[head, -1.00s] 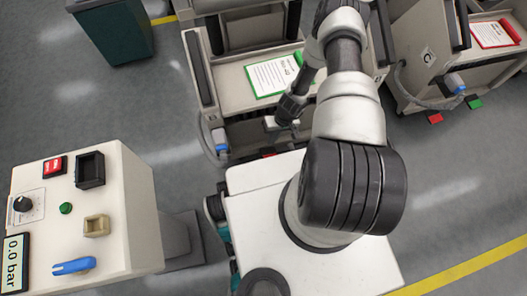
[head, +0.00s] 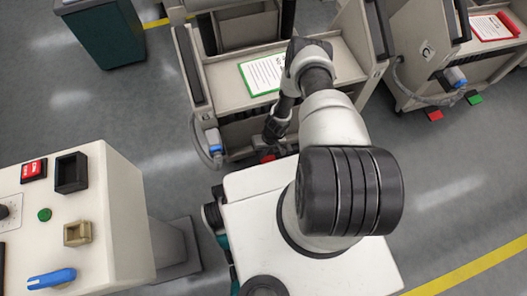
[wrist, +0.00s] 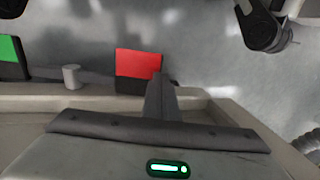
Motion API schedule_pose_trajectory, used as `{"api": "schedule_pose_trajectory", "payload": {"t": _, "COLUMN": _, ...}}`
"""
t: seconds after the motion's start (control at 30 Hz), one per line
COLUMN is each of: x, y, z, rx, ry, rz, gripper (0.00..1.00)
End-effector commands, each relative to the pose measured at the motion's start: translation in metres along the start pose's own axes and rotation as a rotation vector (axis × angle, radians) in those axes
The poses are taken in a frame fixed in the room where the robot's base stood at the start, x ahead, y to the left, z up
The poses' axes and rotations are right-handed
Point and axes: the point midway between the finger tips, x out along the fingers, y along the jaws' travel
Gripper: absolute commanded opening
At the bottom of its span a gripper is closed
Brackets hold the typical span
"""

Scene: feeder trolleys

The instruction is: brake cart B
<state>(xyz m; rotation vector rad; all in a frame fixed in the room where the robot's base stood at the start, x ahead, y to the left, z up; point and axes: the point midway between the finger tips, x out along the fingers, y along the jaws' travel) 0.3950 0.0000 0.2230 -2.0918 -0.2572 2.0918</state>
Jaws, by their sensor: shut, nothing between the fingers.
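The middle cart (head: 222,73) stands in front of me with a green clipboard on its shelf; its letter is not visible, so I cannot tell whether it is B. A red pedal (head: 267,157) sits low at its near edge, partly hidden by my arm. My gripper (head: 270,146) points down just above that pedal. In the wrist view, my gripper (wrist: 160,80) is shut and empty, its tip overlapping the right edge of the red pedal (wrist: 137,63). Whether they touch I cannot tell. A green pedal (wrist: 12,55) lies to the left.
Cart C (head: 408,60) stands at the right, with its own red pedal (head: 433,115) and green pedal (head: 474,98). A beige control console (head: 110,215) is at the left. A dark green bin (head: 105,38) stands behind it. Open floor lies at the right.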

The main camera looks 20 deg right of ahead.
Motion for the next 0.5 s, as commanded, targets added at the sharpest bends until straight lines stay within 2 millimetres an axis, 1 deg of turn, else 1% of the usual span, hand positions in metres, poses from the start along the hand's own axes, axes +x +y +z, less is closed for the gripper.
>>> {"api": "schedule_pose_trajectory", "payload": {"t": 0.03, "x": 0.0039, "y": 0.0000, "z": -0.0001, "rx": -0.001, "ry": 0.000, "rz": 0.000, "gripper": 0.00}}
{"api": "schedule_pose_trajectory", "payload": {"t": 0.1, "x": 0.0054, "y": -0.0001, "z": -0.0004, "rx": 0.000, "ry": 0.000, "rz": 0.000, "gripper": 0.00}}
{"api": "schedule_pose_trajectory", "payload": {"t": 0.5, "x": 0.0076, "y": -0.0014, "z": 0.0002, "rx": -0.002, "ry": -0.002, "rz": 0.010, "gripper": 0.00}}
